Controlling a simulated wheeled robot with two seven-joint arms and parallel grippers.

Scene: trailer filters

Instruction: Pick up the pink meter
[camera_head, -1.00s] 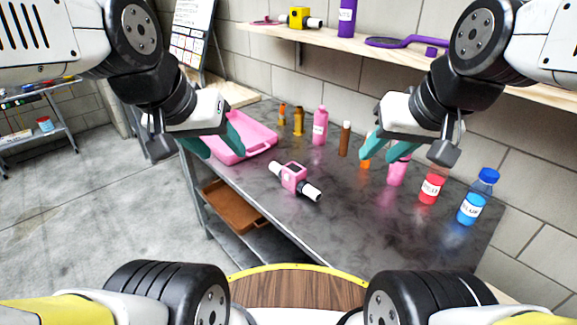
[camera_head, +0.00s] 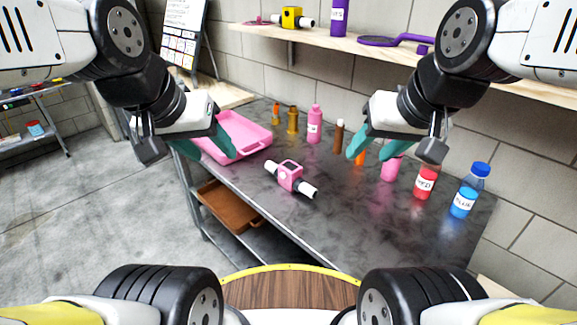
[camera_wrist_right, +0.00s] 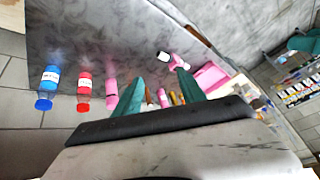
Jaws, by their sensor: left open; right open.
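The pink meter (camera_head: 290,177), a pink block with a white and black pipe end on each side, lies on the grey table near its front edge. It also shows in the right wrist view (camera_wrist_right: 177,62). My left gripper (camera_head: 228,150) is open and empty, over the pink tray to the left of the meter. My right gripper (camera_head: 357,150) is open and empty, above the table to the right of and behind the meter. In the right wrist view its two teal fingers (camera_wrist_right: 160,88) are spread apart. Neither gripper touches the meter.
A pink tray (camera_head: 246,146) is at the table's left end. Several bottles line the back, including a pink one (camera_head: 314,125), a red one (camera_head: 424,184) and a blue one (camera_head: 467,196). A yellow meter (camera_head: 291,18) sits on the shelf above. The table around the pink meter is clear.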

